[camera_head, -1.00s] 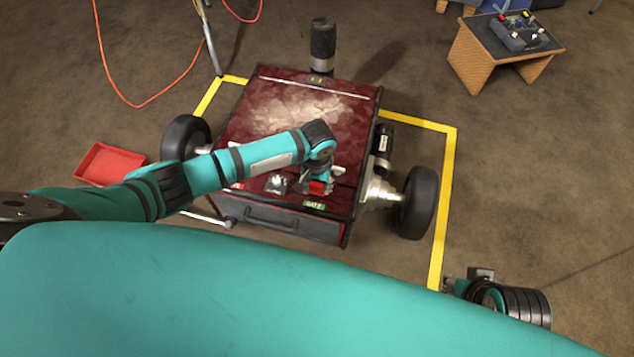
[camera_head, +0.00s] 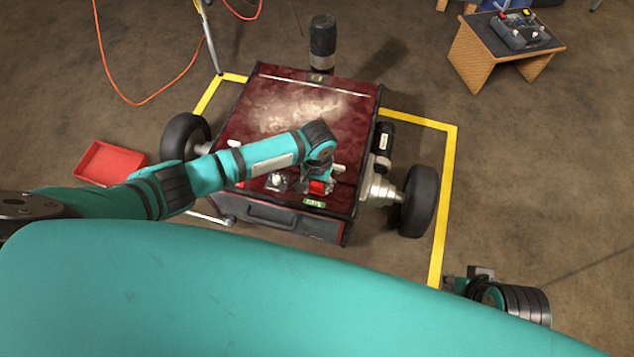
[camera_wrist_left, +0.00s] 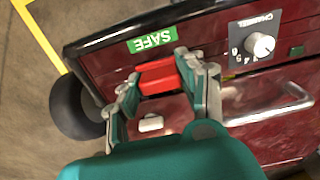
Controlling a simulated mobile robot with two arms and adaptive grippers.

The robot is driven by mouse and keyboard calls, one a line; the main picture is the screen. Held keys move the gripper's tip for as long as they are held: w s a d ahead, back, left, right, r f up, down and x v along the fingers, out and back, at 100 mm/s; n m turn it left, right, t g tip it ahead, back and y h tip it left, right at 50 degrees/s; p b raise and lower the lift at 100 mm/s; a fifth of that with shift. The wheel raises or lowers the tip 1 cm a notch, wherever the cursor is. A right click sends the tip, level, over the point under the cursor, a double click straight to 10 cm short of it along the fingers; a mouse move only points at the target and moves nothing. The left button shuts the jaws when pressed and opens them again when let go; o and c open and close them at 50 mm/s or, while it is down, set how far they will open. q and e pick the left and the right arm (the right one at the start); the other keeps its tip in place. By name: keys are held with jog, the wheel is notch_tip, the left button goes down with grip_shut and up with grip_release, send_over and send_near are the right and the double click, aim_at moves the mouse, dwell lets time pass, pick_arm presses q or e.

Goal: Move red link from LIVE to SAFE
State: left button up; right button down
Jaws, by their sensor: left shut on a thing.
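The red link (camera_wrist_left: 158,77) is between the fingertips of my left gripper (camera_wrist_left: 162,85), which is shut on it. It lies right beside the green SAFE label (camera_wrist_left: 152,39) in the left wrist view. In the head view the red link (camera_head: 318,187) shows under my left gripper, near the front edge of the dark red cart (camera_head: 350,110), just behind the green label (camera_head: 314,203). Whether the link is seated in the panel I cannot tell. A small white peg (camera_wrist_left: 150,123) shows between the fingers. My right gripper (camera_head: 480,280) shows only partly at the lower right.
A CHANNEL knob (camera_wrist_left: 260,45) and a metal handle (camera_wrist_left: 270,108) are beside the gripper on the panel. The cart has black wheels (camera_head: 420,200) at its sides. A red tray (camera_head: 108,163) lies on the floor at left. A wooden stand (camera_head: 495,55) holds a control box.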

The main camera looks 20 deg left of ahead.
pick_arm(q)
jog(key=shift+f+b, duration=0.3)
jog(key=shift+f, duration=0.6)
jog(key=o, duration=1.2)
jog(key=shift+o, duration=0.2)
notch_tip(320, 180, up, 12)
jog(key=shift+r, duration=0.1)
